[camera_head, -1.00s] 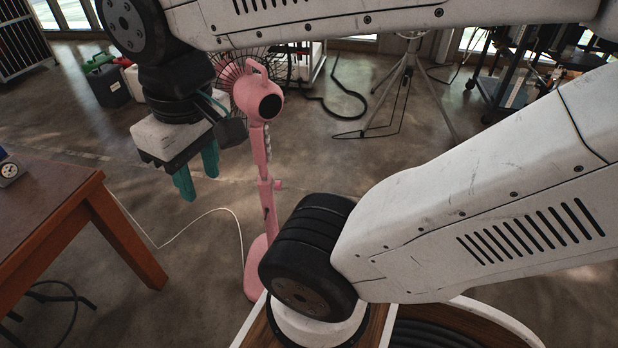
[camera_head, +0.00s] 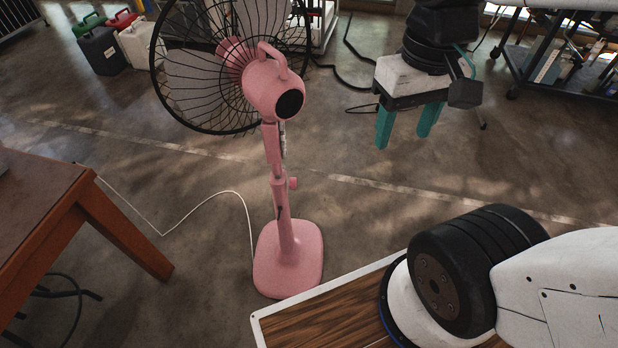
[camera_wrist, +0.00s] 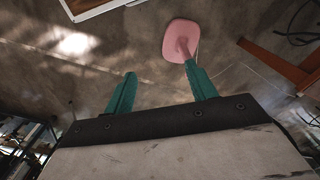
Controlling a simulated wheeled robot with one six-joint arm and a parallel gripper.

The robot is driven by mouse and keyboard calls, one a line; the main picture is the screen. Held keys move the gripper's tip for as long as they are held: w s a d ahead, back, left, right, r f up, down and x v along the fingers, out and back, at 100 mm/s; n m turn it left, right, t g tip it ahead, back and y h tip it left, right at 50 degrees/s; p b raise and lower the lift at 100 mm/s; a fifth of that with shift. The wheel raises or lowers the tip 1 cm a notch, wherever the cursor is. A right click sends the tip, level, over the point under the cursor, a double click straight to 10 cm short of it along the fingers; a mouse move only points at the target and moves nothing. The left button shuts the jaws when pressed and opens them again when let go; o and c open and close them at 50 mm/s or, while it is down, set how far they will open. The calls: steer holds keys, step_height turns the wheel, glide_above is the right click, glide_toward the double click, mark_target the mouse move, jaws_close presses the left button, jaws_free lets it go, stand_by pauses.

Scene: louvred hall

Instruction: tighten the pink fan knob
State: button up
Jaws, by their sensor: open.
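In the wrist view, my gripper (camera_wrist: 160,88) shows spread fingers, and the fan base (camera_wrist: 181,40) lies beyond the right finger. I cannot make out the knob there.
A brown wooden table (camera_head: 50,205) stands at the left. A white cable (camera_head: 200,207) runs across the floor from near it toward the fan. Coloured canisters (camera_head: 103,48) stand at the back left, and a cart (camera_head: 560,60) at the back right. The floor right of the fan is open.

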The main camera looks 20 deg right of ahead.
steer(key=w+f+m+g+y, duration=0.3)
steer(key=w+f+g+y, duration=0.15)
steer(key=w+f, duration=0.45)
steer(key=m+t+y, duration=1.2)
steer(key=m, duration=0.8)
glide_toward(294, 183)
steer(key=w+f, duration=0.1)
steer(key=shift+f+x, duration=0.1)
steer(key=shift+x, duration=2.3)
steer(key=shift+f+x, duration=0.15)
steer(key=shift+x, duration=2.25)
steer(key=shift+w, duration=0.15)
